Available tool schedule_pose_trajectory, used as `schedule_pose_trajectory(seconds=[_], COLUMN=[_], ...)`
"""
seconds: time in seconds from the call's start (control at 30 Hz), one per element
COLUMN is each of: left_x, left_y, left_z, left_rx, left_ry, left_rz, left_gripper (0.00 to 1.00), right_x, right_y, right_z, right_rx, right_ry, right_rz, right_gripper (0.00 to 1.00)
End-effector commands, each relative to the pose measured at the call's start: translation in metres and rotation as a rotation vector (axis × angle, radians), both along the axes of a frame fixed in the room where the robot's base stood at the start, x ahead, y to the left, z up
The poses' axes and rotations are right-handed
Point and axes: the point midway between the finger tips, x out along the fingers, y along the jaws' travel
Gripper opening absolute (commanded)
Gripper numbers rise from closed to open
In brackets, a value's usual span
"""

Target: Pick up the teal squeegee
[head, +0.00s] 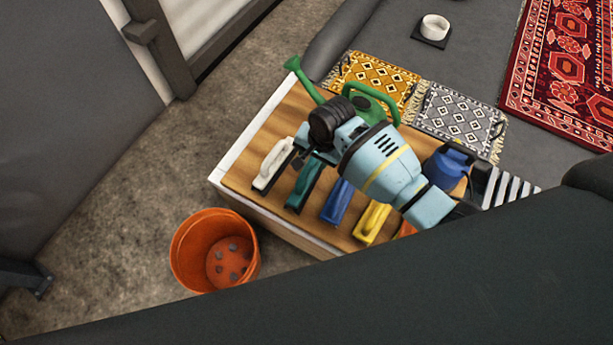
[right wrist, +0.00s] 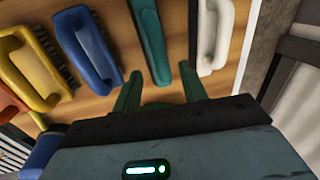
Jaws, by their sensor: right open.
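The teal squeegee (head: 304,186) lies on a wooden-topped bench (head: 240,176), between a white-handled brush and a blue brush. My right gripper (head: 306,158) is over its upper end in the head view. In the right wrist view the teal squeegee (right wrist: 150,40) runs up from between the two green fingers of the right gripper (right wrist: 162,90). The fingers are open, one on each side of its line, with nothing held. My left gripper is not in view.
The white-handled brush (head: 272,163) and blue brush (head: 338,200) lie close on either side. A yellow brush (head: 371,222) lies farther right. A green watering can (head: 374,100) and a blue container (head: 448,163) stand on the bench. An orange bucket (head: 190,248) stands on the floor.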

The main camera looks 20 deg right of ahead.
Motion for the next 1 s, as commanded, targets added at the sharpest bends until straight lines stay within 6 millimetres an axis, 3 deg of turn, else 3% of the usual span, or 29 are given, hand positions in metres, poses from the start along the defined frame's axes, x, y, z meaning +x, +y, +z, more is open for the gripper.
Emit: schedule_pose_trajectory(seconds=[0.1,0.37,0.7,1.0], left_x=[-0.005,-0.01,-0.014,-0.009], left_y=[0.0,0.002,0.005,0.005], left_z=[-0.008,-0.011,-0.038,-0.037], left_rx=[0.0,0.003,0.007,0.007], left_ry=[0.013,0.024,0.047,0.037], left_rz=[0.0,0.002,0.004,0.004], left_gripper=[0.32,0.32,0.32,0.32], right_x=[0.0,0.002,0.003,0.005], right_y=[0.002,0.004,0.014,0.015], right_z=[-0.016,-0.021,-0.065,-0.066], right_rx=[0.0,0.001,-0.002,0.0], right_ry=[0.004,0.001,0.004,-0.001], right_rz=[0.0,0.0,0.0,0.0], right_gripper=[0.42,0.42,0.42,0.4])
